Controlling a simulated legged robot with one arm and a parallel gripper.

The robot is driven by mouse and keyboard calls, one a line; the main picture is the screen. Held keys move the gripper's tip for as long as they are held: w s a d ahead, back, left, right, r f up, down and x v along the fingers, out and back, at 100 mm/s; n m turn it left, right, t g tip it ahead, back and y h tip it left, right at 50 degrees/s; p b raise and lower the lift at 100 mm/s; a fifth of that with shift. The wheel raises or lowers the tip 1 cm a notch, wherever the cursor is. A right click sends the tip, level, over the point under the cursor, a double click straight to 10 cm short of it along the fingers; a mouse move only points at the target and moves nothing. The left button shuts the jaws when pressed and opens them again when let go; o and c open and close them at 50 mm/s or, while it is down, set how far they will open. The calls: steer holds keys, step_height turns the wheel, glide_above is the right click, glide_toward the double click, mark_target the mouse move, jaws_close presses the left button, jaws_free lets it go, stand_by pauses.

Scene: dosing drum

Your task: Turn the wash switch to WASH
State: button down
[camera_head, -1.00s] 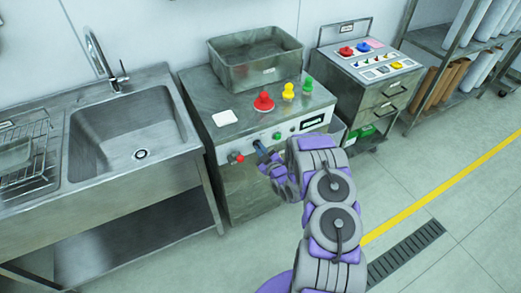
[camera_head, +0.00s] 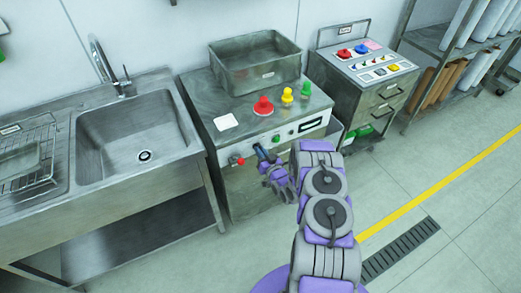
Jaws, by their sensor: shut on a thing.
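The steel dosing cabinet (camera_head: 250,178) stands in the middle, with a row of controls on its front panel. My gripper (camera_head: 261,152) is at that panel, between a red knob (camera_head: 236,160) on the left and a green button (camera_head: 276,139) on the right. The gripper is shut on a small control there, taken to be the wash switch. My fingers and wrist hide the switch, so its position and labels cannot be read.
A red mushroom button (camera_head: 263,106), a yellow knob (camera_head: 287,96) and a green knob (camera_head: 305,89) stand on the cabinet top, near a steel bin (camera_head: 255,65). A sink (camera_head: 130,130) is left; a drawer cart (camera_head: 365,80) is right. The floor (camera_head: 440,195) at right is open.

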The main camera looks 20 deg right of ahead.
steer(key=shift+s+f+m+p, duration=0.15)
steer(key=shift+m+p, duration=0.3)
steer(key=shift+m, duration=1.25)
steer(key=shift+f, duration=0.1)
steer(key=c, duration=1.2)
jaws_free()
steer(key=shift+d, duration=0.15)
steer(key=shift+o, duration=0.2)
steer(key=s+p, duration=0.1)
steer(key=s, duration=1.6)
steer(key=shift+d+p, duration=0.3)
steer(key=shift+p, duration=0.1)
